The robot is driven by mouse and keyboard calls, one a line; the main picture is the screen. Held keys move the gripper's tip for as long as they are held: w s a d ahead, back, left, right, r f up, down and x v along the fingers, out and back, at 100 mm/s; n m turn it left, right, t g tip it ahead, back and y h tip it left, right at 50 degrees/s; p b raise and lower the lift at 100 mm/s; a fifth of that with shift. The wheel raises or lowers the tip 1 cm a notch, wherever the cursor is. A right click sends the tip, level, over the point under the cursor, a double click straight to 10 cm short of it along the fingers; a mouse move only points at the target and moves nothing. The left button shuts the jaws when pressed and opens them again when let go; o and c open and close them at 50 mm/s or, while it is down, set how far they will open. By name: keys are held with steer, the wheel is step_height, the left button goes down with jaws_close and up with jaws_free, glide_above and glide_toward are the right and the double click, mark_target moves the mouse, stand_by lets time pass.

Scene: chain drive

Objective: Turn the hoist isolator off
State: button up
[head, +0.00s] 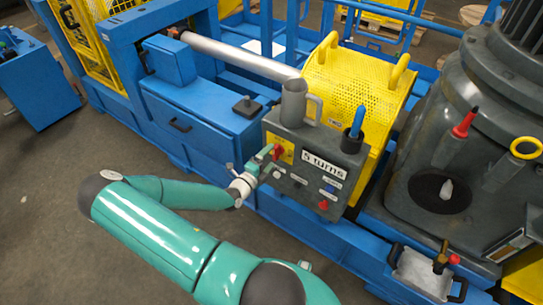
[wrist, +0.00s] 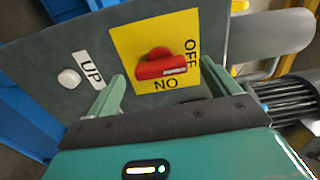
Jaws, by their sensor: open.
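The hoist isolator is a red turn handle (wrist: 160,66) on a yellow plate (wrist: 130,42) marked OFF and ON. In the wrist view its bar lies nearly level, with a white mark at its right end. OFF stands to the right and ON below; I cannot tell surely which one the mark points at. My gripper (wrist: 165,85) is open, with one finger left of the handle and one right of it, and nothing clear between them touching. In the head view my gripper (head: 264,163) is at the upper left of the grey control box (head: 343,180), beside the yellow plate (head: 287,151).
A white button (wrist: 69,78) labelled UP sits left of the plate. The box also carries a "5 turns" label (head: 323,167) and a red button (head: 323,205). A yellow mesh guard (head: 350,85) is behind.

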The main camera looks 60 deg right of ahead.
steer(key=w+a, duration=0.1)
steer(key=a, duration=1)
steer(key=shift+w, duration=0.35)
steer(key=w+a+r+m+y, duration=0.2)
steer(key=a+r+m+y, duration=0.5)
steer(key=a+m, duration=0.4)
steer(key=w+a+r+m+y, duration=0.35)
steer(key=a+r+m, duration=0.45)
steer(key=m, duration=0.4)
steer(key=s+a+r+m+t+y, duration=0.2)
steer(key=a+r+m+t+y, duration=0.1)
steer(key=a+r, duration=0.5)
steer(key=s+a+r+m+t+y, duration=0.2)
steer(key=a+r+m+t+y, duration=0.2)
steer(key=a+r+m, duration=0.4)
step_height(320, 180, up, 4)
steer(key=shift+a+r+t, duration=0.2)
steer(key=shift+t, duration=0.5)
steer(key=shift+s, duration=0.1)
